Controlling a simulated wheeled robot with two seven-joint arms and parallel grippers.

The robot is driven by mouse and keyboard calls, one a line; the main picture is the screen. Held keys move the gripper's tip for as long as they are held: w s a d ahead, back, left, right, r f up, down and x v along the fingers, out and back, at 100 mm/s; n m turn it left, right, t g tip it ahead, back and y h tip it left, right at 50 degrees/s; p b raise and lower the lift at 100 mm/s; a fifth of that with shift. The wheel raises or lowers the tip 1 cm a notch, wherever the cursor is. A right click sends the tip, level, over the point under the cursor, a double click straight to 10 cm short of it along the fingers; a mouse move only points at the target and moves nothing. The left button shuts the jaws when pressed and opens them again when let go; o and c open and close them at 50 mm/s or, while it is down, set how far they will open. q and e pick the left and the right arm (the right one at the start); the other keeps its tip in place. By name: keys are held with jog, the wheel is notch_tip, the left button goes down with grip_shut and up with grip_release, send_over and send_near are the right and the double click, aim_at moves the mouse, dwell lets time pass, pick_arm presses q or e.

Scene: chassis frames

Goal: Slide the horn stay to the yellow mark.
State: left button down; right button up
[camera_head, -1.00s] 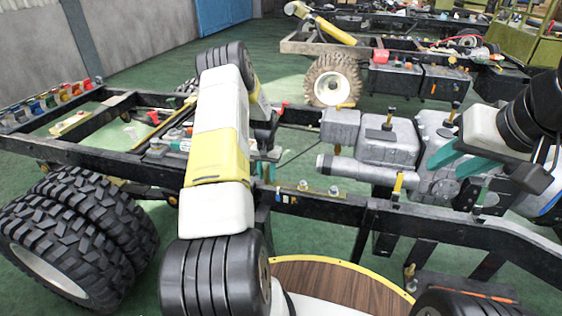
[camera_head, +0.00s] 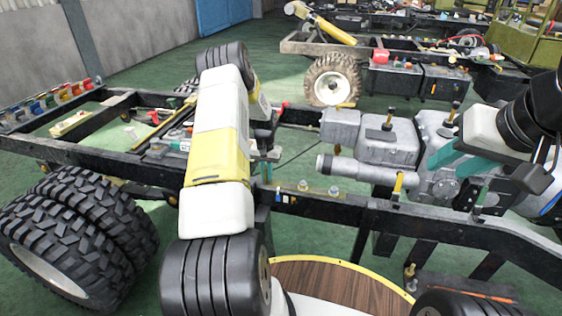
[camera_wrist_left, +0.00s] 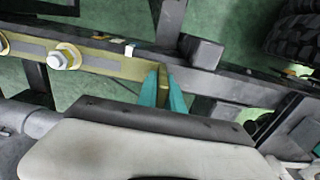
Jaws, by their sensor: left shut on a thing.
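The horn stay appears to be the flat olive-yellow strip with bolts (camera_head: 319,191) on top of the near black chassis rail. It also shows in the left wrist view (camera_wrist_left: 103,62), lying along the rail with a large bolt at its left. My left gripper (camera_wrist_left: 164,92) has its teal fingers shut on the right end of the stay. In the head view my left arm hides most of that gripper. My right gripper (camera_head: 460,152) is over the grey engine parts at the right, its teal fingers seemingly apart and empty. I cannot clearly make out the yellow mark.
The black rail (camera_head: 425,222) runs across the view. A grey engine and gearbox (camera_head: 388,142) stand behind it at the right. Twin tyres (camera_head: 88,225) are at the left. A round wooden top with yellow edge (camera_head: 325,285) is in front. Another chassis stands behind.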

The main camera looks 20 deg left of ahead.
pick_arm(q)
jog(key=shift+d, duration=0.1)
dwell(0.7)
jog(key=d, duration=0.6)
jog(key=shift+w+d, duration=0.15)
jog(key=shift+w, duration=0.05)
jog(key=c, duration=1.5)
grip_release()
jog(key=shift+r, duration=0.15)
notch_tip(320, 180, up, 8)
jog(key=shift+f, duration=0.2)
